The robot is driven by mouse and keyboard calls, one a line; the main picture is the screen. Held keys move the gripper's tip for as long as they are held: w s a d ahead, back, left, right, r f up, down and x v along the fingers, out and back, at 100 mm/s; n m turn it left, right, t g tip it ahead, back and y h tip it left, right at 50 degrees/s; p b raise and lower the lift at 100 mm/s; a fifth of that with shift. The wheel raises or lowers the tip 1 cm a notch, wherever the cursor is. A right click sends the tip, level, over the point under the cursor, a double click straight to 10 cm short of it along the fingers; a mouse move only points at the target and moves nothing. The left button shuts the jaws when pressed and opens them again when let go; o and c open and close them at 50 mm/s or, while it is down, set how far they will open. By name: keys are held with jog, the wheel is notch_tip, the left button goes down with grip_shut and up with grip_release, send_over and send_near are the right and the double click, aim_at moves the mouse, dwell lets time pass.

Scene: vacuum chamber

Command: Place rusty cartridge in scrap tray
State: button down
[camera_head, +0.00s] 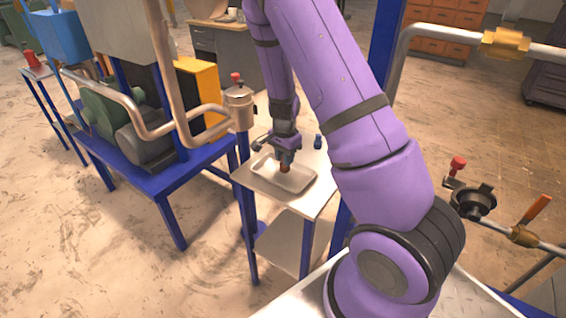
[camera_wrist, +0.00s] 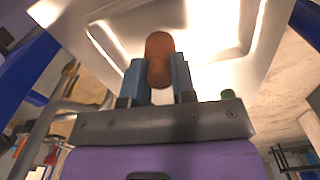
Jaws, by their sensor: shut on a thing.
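The rusty cartridge (camera_wrist: 159,58) is a reddish-brown cylinder held between the two blue fingers of my gripper (camera_wrist: 158,80) in the wrist view. In the head view my gripper (camera_head: 285,160) points down over the scrap tray, and the cartridge (camera_head: 285,168) shows small and brown below it. The scrap tray (camera_head: 305,187) is a shallow, pale metal tray on a small table. Its raised rim also shows in the wrist view (camera_wrist: 108,40), around the cartridge. I cannot tell whether the cartridge touches the tray floor.
The small metal-topped table (camera_head: 318,199) has blue legs and a lower shelf. A small blue object (camera_head: 318,141) stands at its back right. A metal canister with a red knob (camera_head: 238,100) rises close to the left. A blue bench with a pump (camera_head: 140,135) stands further left.

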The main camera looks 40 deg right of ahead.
jog(key=shift+w+d+f, duration=0.1)
jog(key=shift+w+d, duration=0.1)
jog(key=shift+w, duration=0.3)
jog(key=shift+w+d+f, duration=0.1)
jog(key=shift+w+d, duration=0.05)
jog(key=shift+w, duration=0.3)
jog(key=shift+f, duration=1.65)
jog(key=shift+f, duration=0.15)
jog(key=c, duration=0.9)
grip_release()
jog(key=shift+c, duration=0.2)
